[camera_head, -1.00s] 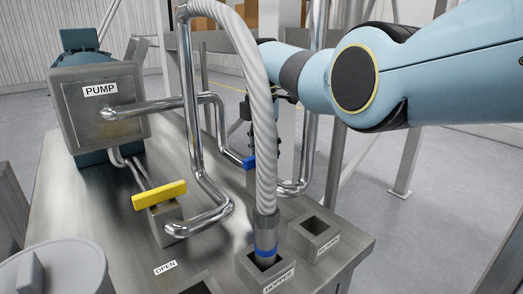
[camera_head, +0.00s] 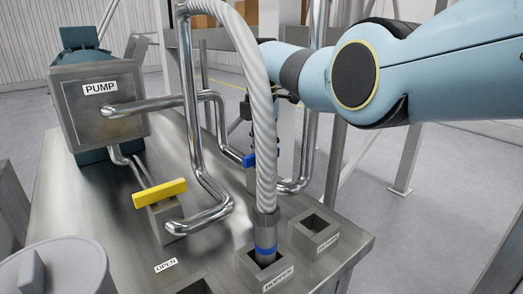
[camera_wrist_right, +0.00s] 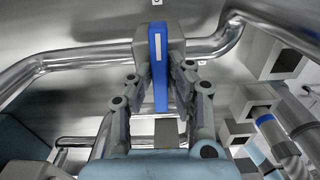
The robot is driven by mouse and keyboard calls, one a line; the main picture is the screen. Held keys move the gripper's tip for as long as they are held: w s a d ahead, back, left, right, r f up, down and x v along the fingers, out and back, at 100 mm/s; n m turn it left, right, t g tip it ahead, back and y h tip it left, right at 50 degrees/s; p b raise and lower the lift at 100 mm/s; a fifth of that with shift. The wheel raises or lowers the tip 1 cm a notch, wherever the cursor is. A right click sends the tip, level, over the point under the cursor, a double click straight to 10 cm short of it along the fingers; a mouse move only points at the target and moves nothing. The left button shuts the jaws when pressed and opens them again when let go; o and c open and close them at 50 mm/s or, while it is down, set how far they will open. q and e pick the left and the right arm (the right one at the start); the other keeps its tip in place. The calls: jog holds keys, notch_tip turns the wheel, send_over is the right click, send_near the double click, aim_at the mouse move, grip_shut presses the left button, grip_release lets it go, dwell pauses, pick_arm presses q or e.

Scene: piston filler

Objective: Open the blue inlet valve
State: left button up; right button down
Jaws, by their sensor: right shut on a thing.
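The blue inlet valve handle (camera_head: 248,160) is behind the grey ribbed hose in the head view, which hides its middle. In the right wrist view the blue handle (camera_wrist_right: 158,65) is a long upright bar with a pale stripe, on a grey valve block (camera_wrist_right: 143,42). My right gripper (camera_wrist_right: 160,78) is shut on the handle, one finger on each side. In the head view my right gripper (camera_head: 251,130) is mostly hidden by the hose. My left gripper is out of view.
The ribbed hose (camera_head: 258,110) stands in the hopper socket (camera_head: 264,270), close to my right gripper. Metal pipes (camera_head: 205,190) run around the valve. A yellow valve handle (camera_head: 160,193) and the pump box (camera_head: 98,105) are to the left. An empty return socket (camera_head: 316,233) is at the right.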

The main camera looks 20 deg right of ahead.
jog(key=shift+r, duration=0.1)
jog(key=shift+m+p, duration=0.5)
jog(key=shift+m, duration=0.7)
jog(key=shift+m+p, duration=0.4)
jog(key=shift+m, duration=1.2)
jog(key=shift+w, duration=0.1)
jog(key=c, duration=1.3)
grip_release()
notch_tip(320, 180, up, 12)
jog(key=shift+f, duration=0.1)
